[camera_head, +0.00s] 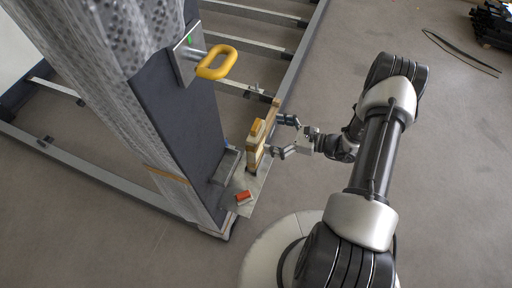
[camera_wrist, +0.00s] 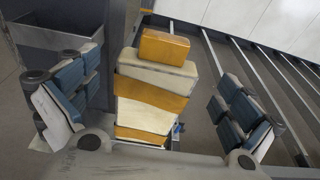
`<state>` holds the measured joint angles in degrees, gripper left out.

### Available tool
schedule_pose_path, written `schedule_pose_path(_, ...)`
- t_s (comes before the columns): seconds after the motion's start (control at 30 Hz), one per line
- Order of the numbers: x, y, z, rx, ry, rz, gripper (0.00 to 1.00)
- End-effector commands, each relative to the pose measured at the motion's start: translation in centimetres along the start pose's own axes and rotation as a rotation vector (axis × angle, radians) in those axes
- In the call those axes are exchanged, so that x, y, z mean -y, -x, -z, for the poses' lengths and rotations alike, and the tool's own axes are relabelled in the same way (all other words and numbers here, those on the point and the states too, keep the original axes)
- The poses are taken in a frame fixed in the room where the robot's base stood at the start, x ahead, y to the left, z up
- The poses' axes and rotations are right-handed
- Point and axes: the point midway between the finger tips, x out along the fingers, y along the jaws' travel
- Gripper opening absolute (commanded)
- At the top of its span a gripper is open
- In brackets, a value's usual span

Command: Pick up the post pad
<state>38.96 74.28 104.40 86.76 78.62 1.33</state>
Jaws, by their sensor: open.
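A cream-and-orange banded block, which looks like the post pad (camera_wrist: 150,98), stands upright between my gripper's fingers in the wrist view, with a smaller orange block (camera_wrist: 165,47) on its top. In the head view the pad (camera_head: 254,150) stands beside the foot of the dark post (camera_head: 180,125). My gripper (camera_head: 283,136) is right of it, fingers pointing at it. In the wrist view my gripper (camera_wrist: 155,108) is open, with visible gaps between the pad and both fingers. The pad's lower end is partly hidden by the gripper body.
A grey metal tray (camera_wrist: 55,40) is close to the left finger. A yellow handle (camera_head: 216,63) sticks out from the post above. A small red-orange block (camera_head: 243,197) lies near the post foot. Metal rails (camera_head: 258,50) run behind. Floor on the right is mostly clear.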

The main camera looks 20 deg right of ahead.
Motion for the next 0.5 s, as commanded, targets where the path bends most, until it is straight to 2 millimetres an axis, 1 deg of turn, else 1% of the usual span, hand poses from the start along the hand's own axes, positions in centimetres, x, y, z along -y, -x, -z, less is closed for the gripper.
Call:
schedule_pose_path(0.03, 0.0, -0.7, 0.1, 0.0, 0.0, -0.001, 1.0)
schedule_pose_path(0.27, 0.0, -2.2, 0.1, 0.0, 0.001, -0.002, 1.0)
schedule_pose_path(0.4, -0.1, -4.5, 0.1, 0.0, 0.001, -0.004, 1.0)
schedule_pose_path(0.5, -0.1, -5.8, 0.1, 0.0, 0.0, -0.002, 1.0)
